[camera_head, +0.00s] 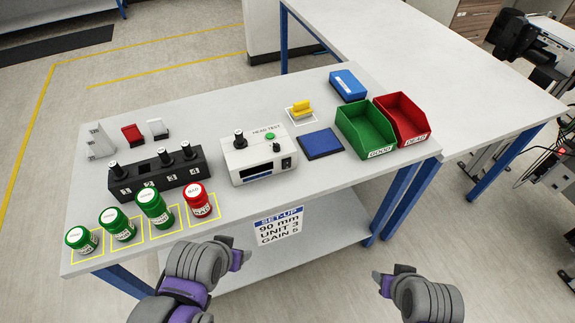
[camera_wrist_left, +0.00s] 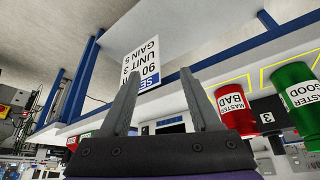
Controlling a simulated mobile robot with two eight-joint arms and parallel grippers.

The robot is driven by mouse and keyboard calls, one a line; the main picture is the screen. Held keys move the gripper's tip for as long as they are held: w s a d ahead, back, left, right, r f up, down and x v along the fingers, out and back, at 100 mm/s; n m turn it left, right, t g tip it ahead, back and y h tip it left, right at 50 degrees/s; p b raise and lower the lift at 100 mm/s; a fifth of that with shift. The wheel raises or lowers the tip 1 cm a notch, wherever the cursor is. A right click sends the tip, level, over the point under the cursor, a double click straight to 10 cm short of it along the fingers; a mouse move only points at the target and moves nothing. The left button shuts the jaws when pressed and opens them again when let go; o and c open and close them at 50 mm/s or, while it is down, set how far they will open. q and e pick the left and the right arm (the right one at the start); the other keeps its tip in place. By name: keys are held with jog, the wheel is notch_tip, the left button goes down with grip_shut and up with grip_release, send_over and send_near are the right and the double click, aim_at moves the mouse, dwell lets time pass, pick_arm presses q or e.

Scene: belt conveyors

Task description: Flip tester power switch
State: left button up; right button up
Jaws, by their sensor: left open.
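The white head tester (camera_head: 236,163) stands on the grey bench, with a green button (camera_head: 270,136), a black knob, a dark display and a small black switch (camera_head: 286,163) at the right of its front. I cannot tell which way the switch is set. My left gripper (camera_head: 243,260) is in front of the bench's front edge, below and apart from the tester. In the left wrist view its two fingers (camera_wrist_left: 160,88) are spread with nothing between them. My right gripper (camera_head: 385,282) is off the bench at the lower right, apart from everything; its jaw gap is unclear.
Green jars (camera_head: 155,208) and a red jar (camera_head: 199,203) line the front left edge. Behind them is a black numbered block (camera_head: 158,177). Right of the tester are a blue pad (camera_head: 320,143), a green bin (camera_head: 366,135) and a red bin (camera_head: 402,122). A set-up sign (camera_head: 279,226) hangs in front.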

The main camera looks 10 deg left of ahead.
pick_arm(q)
jog(key=shift+c, duration=0.2)
jog(key=shift+c, duration=1.4)
jog(key=shift+w+d+r+m, duration=0.1)
jog(key=shift+w+d+m, duration=0.1)
jog(key=shift+w+m, duration=0.1)
jog(key=shift+c, duration=1.1)
jog(key=w+m, duration=0.1)
jog(key=w+d+r+m+y, duration=0.1)
jog(key=shift+w+d+m+g+b, duration=0.15)
jog(key=shift+w+m+g+b, duration=0.15)
jog(key=shift+b, duration=0.1)
grip_shut()
jog(key=w+d+r+m+t+y+b, duration=0.1)
jog(key=w+d+r+m+t+y, duration=0.1)
jog(key=w+d, duration=0.4)
jog(key=w+d+r+m+t+y, duration=0.1)
jog(key=w+d+r+m+y, duration=0.1)
jog(key=w+d+r+m, duration=0.3)
jog(key=shift+w+d+m+t+b, duration=0.4)
jog(key=shift+w+d+m, duration=0.3)
jog(key=shift+d, duration=0.65)
jog(key=shift+s, duration=0.1)
